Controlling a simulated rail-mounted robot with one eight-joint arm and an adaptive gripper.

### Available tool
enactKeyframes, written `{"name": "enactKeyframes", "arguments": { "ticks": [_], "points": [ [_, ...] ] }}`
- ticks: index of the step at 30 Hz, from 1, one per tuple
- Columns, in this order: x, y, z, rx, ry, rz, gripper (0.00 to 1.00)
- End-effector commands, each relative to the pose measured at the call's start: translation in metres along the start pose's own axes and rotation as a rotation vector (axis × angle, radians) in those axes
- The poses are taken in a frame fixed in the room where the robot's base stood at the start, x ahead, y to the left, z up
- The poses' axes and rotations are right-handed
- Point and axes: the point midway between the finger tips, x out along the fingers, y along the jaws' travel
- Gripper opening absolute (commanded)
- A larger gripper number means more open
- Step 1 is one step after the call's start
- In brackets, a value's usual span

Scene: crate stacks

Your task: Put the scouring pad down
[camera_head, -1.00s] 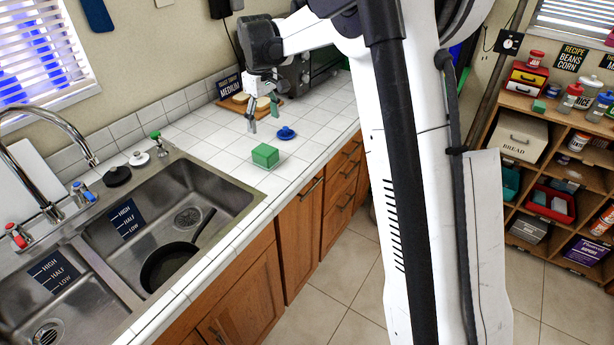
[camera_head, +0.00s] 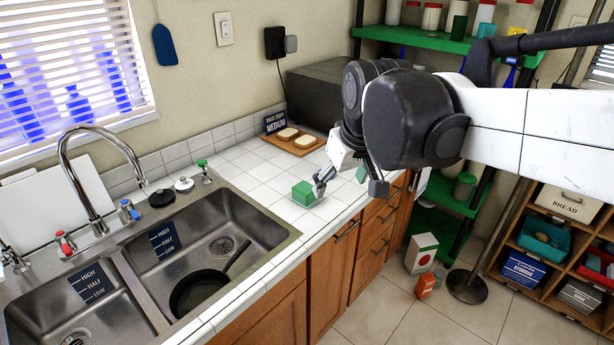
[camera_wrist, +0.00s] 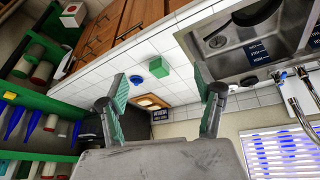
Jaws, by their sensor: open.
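A green block (camera_head: 304,194), which I take to be the scouring pad, rests on the white tiled counter (camera_head: 262,192), a little right of the sink. It also shows in the wrist view (camera_wrist: 182,72), beyond and between my fingers. My gripper (camera_head: 342,181) is open and empty, above the counter to the right of the block. Its two green-faced fingers stand wide apart in the wrist view (camera_wrist: 162,95). In the head view one finger overlaps the block's right side; I cannot tell the exact gap.
A blue round knobbed item (camera_wrist: 158,67) is beside the block. A wooden board (camera_head: 291,146) with bread slices lies at the back wall. The double sink (camera_head: 255,222) holds a dark pan (camera_head: 197,291). A green shelf (camera_head: 437,40) stands at the back right.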

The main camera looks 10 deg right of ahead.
Motion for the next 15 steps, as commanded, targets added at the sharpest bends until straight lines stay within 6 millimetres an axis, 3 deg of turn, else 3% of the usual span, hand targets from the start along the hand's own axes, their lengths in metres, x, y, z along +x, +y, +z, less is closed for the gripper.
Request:
{"name": "enactKeyframes", "arguments": {
  "ticks": [1,9,15],
  "points": [
    [-0.004,-0.003,0.016,0.016,0.017,0.003,0.66],
    [-0.010,-0.016,0.085,0.110,0.117,0.015,0.66],
    [-0.005,-0.023,0.121,0.163,0.173,0.018,0.66]
  ]
}}
